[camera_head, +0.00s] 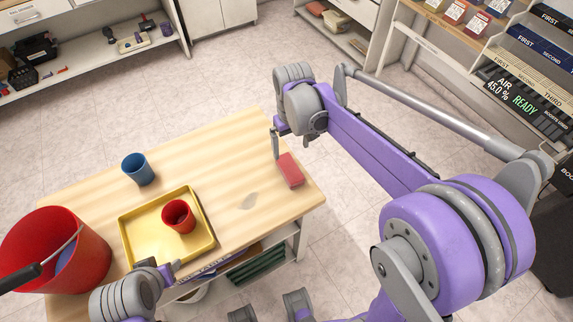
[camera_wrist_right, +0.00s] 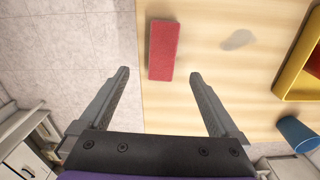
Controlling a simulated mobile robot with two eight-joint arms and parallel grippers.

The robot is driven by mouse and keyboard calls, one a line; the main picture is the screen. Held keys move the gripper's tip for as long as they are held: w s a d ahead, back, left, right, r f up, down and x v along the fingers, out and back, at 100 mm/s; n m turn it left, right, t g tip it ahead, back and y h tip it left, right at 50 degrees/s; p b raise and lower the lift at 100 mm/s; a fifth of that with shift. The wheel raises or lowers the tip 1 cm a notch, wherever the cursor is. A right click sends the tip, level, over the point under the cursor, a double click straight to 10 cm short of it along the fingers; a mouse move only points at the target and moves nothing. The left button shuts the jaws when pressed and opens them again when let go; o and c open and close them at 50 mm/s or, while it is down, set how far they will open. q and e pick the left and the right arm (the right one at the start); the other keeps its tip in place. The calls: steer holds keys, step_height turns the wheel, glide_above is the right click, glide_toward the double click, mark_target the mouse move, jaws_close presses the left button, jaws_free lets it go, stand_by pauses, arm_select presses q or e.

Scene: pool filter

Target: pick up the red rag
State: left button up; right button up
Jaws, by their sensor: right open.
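The red rag (camera_head: 290,170) is a folded rectangular block lying on the wooden table (camera_head: 90,197) near its right edge. In the right wrist view the red rag (camera_wrist_right: 162,50) lies ahead of the fingertips, roughly between their lines. My right gripper (camera_wrist_right: 157,72) is open and empty, its two fingers apart. In the head view my right gripper (camera_head: 275,146) hangs beside the rag, at its upper left, and appears above the table. My left gripper (camera_head: 172,270) is at the table's front edge, partly seen; its jaw opening is unclear.
A yellow tray (camera_head: 203,212) holds a red cup (camera_head: 178,215). A blue cup (camera_head: 137,168) stands behind it. A large red bucket (camera_head: 85,270) is at the left. A grey wet-looking spot (camera_head: 249,200) marks the table between tray and rag. Shelves line the walls.

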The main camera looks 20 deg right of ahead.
mark_target(290, 168)
steer(key=f, duration=1)
steer(key=shift+s+a+f+b, duration=0.15)
steer(key=shift+a+b, duration=0.1)
steer(key=shift+b, duration=0.05)
steer(key=shift+c, duration=0.3)
steer(key=c, duration=1.4)
step_height(290, 168, up, 10)
steer(key=shift+r+p, duration=0.1)
steer(key=shift+p, duration=0.3)
